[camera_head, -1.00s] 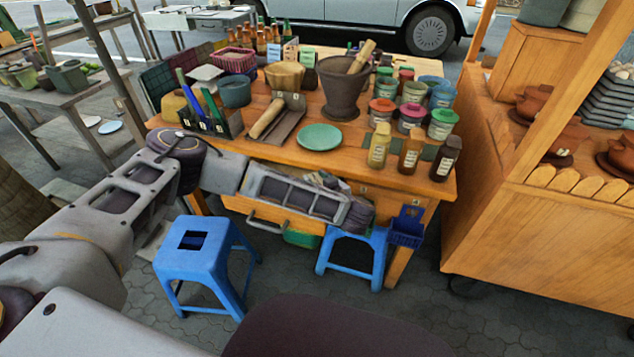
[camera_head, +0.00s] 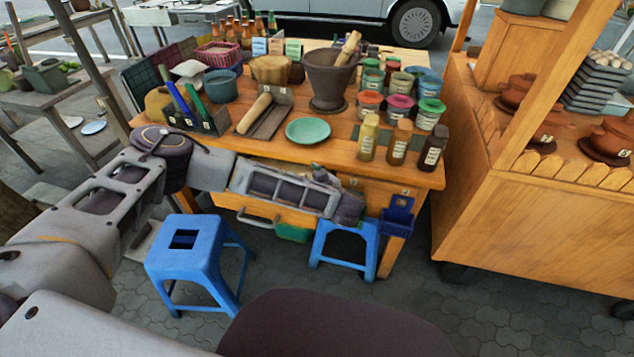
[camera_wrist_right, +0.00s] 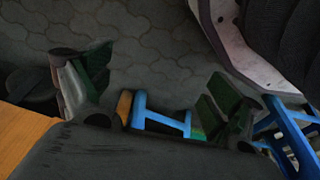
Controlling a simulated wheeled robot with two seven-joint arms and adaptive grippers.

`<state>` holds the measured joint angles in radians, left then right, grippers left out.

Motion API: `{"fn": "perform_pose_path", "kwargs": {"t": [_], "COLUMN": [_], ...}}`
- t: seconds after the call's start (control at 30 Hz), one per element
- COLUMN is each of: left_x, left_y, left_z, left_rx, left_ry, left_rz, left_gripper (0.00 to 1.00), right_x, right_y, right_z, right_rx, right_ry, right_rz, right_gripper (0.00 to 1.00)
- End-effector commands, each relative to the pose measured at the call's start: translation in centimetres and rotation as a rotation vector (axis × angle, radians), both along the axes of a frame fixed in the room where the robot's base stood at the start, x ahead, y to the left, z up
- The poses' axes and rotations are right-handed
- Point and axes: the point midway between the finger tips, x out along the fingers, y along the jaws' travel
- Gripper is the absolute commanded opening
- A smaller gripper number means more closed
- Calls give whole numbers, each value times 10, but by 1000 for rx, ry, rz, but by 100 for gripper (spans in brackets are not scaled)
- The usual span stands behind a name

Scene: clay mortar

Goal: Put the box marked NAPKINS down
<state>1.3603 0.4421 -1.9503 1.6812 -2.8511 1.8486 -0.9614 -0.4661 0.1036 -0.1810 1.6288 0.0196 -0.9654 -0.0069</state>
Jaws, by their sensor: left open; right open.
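I cannot make out a box marked NAPKINS in either view. My left arm reaches along the front of the wooden table (camera_head: 385,178) in the head view. My left gripper (camera_head: 327,180) shows small at the end of that arm, partly hidden by the wrist. It is open, and I see nothing held in it. My right gripper (camera_wrist_right: 150,75) is open in the right wrist view, its green-padded fingers far apart.
The tabletop is crowded with a mortar (camera_head: 331,78), a green plate (camera_head: 308,130), bottles and several tins. Blue stools (camera_head: 188,246) stand before and under the table. A blue holder (camera_head: 397,216) hangs at its corner. A wooden cart (camera_head: 535,215) stands at right.

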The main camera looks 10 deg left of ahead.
Motion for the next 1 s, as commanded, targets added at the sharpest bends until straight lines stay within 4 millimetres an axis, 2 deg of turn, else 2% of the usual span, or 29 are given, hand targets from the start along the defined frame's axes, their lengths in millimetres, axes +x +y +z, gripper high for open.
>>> {"fn": "perform_pose_path", "kwargs": {"t": [0.17,0.33,0.73,1.0], "left_x": [0,0,-42,-51], "left_y": [0,0,-40,-49], "left_z": [5,12,32,38], "left_rx": [0,1,-1,-1], "left_ry": [0,1,1,0], "left_rz": [0,0,-3,-3], "left_gripper": [58,58,58,58], "right_x": [-3,-7,-9,-20], "right_y": [-1,-8,-12,-22], "right_z": [-5,-19,-30,-50], "right_rx": [-2,-9,-11,-21], "right_ry": [1,-5,-15,-21], "right_rz": [-1,-4,-6,-7], "right_gripper": [92,92,92,92]}}
